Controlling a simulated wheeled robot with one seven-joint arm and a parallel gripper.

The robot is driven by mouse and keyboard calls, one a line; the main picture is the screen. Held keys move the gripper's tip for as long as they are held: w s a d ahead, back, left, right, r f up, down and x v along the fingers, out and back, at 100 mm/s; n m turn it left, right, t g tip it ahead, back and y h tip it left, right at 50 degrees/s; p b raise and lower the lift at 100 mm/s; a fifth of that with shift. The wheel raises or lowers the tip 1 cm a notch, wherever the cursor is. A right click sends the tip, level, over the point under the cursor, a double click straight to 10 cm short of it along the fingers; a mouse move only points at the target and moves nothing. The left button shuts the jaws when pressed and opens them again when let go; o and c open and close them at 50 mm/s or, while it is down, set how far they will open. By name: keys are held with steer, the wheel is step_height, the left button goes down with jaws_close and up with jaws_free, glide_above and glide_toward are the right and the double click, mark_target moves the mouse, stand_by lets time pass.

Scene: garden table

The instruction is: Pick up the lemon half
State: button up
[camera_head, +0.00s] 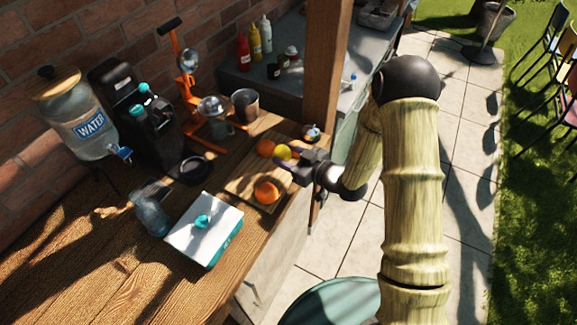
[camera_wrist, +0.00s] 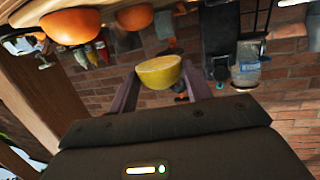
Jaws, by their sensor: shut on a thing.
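The lemon half (camera_wrist: 160,72) is yellow and sits between the two finger pads of my gripper (camera_wrist: 158,88) in the wrist view. My gripper is shut on it. In the head view, the lemon half (camera_head: 283,152) shows at the tips of my gripper (camera_head: 287,163), which reaches in from the right over the wooden cutting board. I cannot tell from these views whether the lemon half touches the board.
Orange pieces (camera_head: 267,192) and (camera_head: 265,148) lie on the cutting board (camera_head: 238,180). An orange-framed juicer (camera_head: 190,100), a metal cup (camera_head: 245,105), a white-lidded teal box (camera_head: 205,230), a glass jug (camera_head: 150,215) and a water dispenser (camera_head: 85,120) stand nearby. A wooden post (camera_head: 325,70) rises behind my gripper.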

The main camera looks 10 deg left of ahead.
steer(key=shift+r, duration=1.25)
